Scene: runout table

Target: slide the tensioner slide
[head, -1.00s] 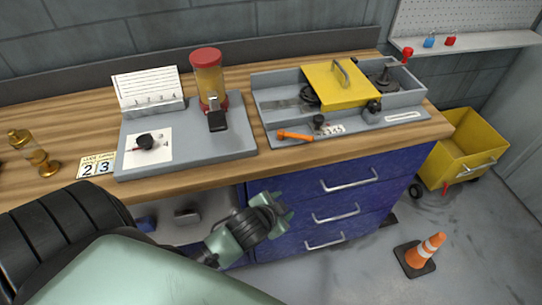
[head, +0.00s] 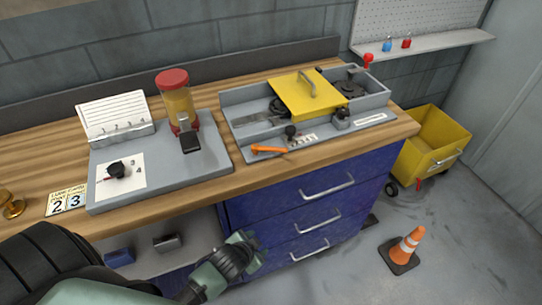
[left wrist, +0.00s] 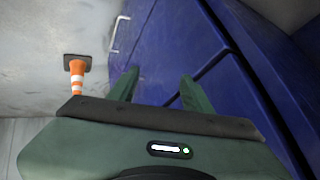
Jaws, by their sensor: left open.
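A grey machine tray (head: 240,141) stands on the wooden bench, with a yellow cover (head: 305,96) over its middle. On its front edge a black knob (head: 291,131) stands beside a white numbered label (head: 303,138); this looks like the tensioner slide, but I cannot be sure. An orange-handled lever (head: 268,150) lies just left of and below the knob. My left gripper (head: 250,247) is low in front of the blue drawers, below the bench top and well away from the knob. In the left wrist view its two green fingers (left wrist: 158,88) are apart and empty. My right gripper is not seen.
Drawer handles (head: 327,187) stick out from the blue cabinet. A yellow bin (head: 425,145) and traffic cone (head: 404,250) stand on the floor at right.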

